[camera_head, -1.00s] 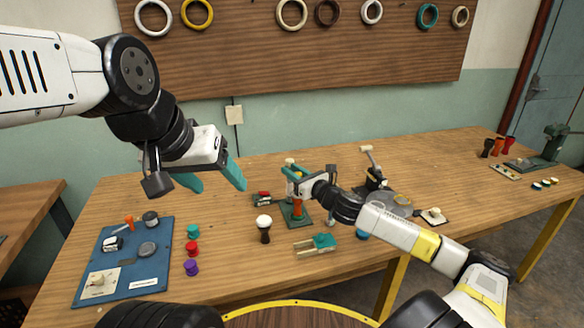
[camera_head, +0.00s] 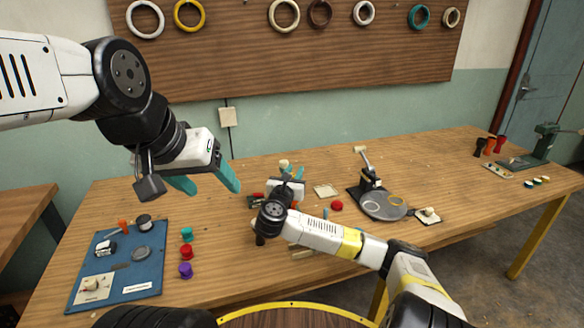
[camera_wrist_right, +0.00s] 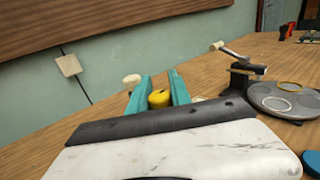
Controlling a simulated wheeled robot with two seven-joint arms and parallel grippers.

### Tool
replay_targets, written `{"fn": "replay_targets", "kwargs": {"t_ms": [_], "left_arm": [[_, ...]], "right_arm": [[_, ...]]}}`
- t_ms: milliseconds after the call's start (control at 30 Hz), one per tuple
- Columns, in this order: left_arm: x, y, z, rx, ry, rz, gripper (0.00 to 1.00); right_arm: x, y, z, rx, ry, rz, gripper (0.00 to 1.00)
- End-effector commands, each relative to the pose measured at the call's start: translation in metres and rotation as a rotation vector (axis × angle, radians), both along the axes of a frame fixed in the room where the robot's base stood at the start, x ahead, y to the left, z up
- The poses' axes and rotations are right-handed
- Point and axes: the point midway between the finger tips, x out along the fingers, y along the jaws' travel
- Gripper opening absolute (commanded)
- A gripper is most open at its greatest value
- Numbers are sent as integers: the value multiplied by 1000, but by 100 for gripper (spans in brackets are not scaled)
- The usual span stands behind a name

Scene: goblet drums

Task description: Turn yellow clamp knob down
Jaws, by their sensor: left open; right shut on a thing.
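The yellow clamp knob (camera_wrist_right: 159,98) shows in the right wrist view between the two teal fingers of my right gripper (camera_wrist_right: 160,82). The fingers are closed on it from both sides. In the head view my right gripper (camera_head: 290,173) reaches away from the front over the middle of the table, and its wrist hides the knob and most of the clamp. My left gripper (camera_head: 206,187) is open and empty, raised above the left part of the table, well apart from the clamp.
A blue board (camera_head: 118,262) with small parts lies at the left. Teal, red and purple knobs (camera_head: 186,252) stand beside it. A round grey plate fixture (camera_head: 383,205) with a lever stands to the right. A red piece (camera_head: 336,205) lies between it and my right gripper.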

Motion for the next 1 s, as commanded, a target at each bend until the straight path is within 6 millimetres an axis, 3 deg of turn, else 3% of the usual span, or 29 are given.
{"fn": "replay_targets", "kwargs": {"t_ms": [433,1000], "left_arm": [[0,0,0,0,0,0,66],[0,0,0,0,0,0,66]], "right_arm": [[-3,-7,0,0,0,-285,0],[-4,-10,0,-1,0,-355,0]]}}
